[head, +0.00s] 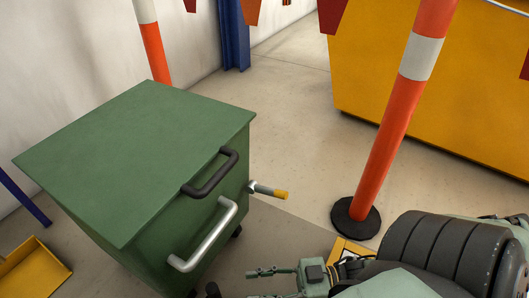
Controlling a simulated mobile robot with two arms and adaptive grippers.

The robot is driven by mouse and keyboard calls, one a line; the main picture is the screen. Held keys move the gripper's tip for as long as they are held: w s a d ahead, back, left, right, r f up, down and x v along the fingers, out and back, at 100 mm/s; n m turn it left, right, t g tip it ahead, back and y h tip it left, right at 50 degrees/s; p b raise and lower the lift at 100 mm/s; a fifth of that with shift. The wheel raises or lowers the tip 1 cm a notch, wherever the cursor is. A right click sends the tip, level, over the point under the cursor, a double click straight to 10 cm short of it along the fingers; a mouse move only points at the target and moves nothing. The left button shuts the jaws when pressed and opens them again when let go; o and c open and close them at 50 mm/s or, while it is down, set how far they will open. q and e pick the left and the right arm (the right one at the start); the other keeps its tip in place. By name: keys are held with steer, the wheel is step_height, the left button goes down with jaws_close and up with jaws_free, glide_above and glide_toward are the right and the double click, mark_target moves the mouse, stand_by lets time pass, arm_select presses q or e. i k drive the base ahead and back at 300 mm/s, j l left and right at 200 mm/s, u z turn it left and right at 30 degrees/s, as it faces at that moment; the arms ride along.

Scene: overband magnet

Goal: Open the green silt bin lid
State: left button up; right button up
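The green silt bin (150,240) stands at the left of the head view. Its flat green lid (140,150) lies shut over the top. A black bar handle (212,175) is fixed at the lid's near right edge. A silver bar handle (205,238) sits lower, on the bin's front wall. My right gripper (262,284) is at the bottom of the view, to the right of the bin and lower in the picture than both handles. Its two fingers point left, spread apart with nothing between them, partly cut off by the frame edge. My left gripper is not in view.
A metal stub with a yellow end (270,191) sticks out from the bin's right side. An orange and white post (385,150) on a black base stands right of it. A yellow container (440,80) is behind. A yellow tray (35,268) lies at lower left. Floor between bin and post is clear.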

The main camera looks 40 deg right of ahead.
mark_target(118, 165)
steer(key=k+j, duration=0.8)
